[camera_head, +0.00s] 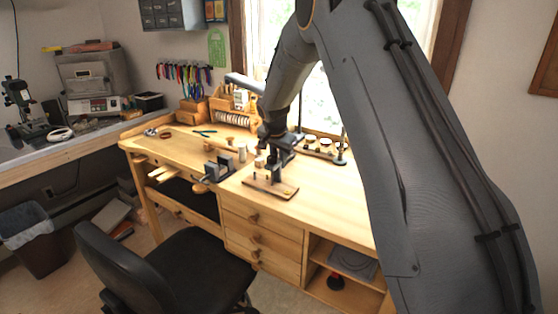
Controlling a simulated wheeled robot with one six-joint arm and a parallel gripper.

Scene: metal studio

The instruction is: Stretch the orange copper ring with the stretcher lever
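My gripper (280,150) is above the right half of the wooden workbench (320,191), at the end of my dark grey arm. Its fingers are small and dark, and I cannot tell whether they are open or shut. Just below it, a small tool on a flat wooden base (261,185) stands near the bench's front edge. It has dark upright posts and may be the ring stretcher. Its lever cannot be told apart from the gripper. A tiny yellowish spot (286,194) shows on the base. I cannot clearly identify the orange copper ring.
A dark vise-like block (219,166) sits left of the base at the front edge. Wooden tool holders (233,105) stand at the back. A rack with small dishes (322,148) is at the back right. A black chair (165,263) stands in front. The bench's right front is clear.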

